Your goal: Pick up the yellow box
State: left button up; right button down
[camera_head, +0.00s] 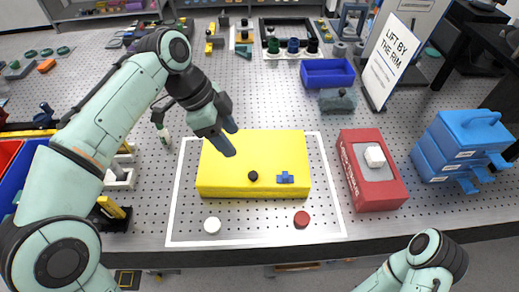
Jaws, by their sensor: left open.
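The yellow box (276,150) lies flat on a perforated metal table inside a white outlined rectangle. A small black knob (253,176) and a small blue piece (285,178) are at its front side. My left gripper (226,141) is open above the box's back left part, fingers pointing down. I cannot tell whether the fingertips touch the box. Part of my right arm shows at the bottom right; its gripper is out of view.
A white disc (212,225) and a red disc (301,219) lie in front of the box. A red case (352,172) stands close on its right, with a blue toolbox (447,145) beyond. A blue tray (327,73) and a sign (391,62) stand behind.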

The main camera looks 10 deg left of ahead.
pick_arm(q)
jog(key=b, duration=0.2)
send_near(253, 174)
jog(key=x, duration=0.2)
jog(key=shift+d+f, duration=0.2)
jog(key=shift+d, duration=0.1)
jog(key=x, duration=0.5)
jog(key=shift+a+f+b, duration=0.15)
jog(key=shift+f+b, duration=0.2)
jog(key=shift+f, duration=0.05)
pick_arm(e)
jog(key=f, duration=0.1)
jog(key=s+f, duration=0.1)
jog(key=f, duration=0.1)
jog(key=shift+s, duration=0.3)
pick_arm(q)
grip_shut()
jog(key=shift+r, duration=0.1)
jog(key=shift+r, duration=0.15)
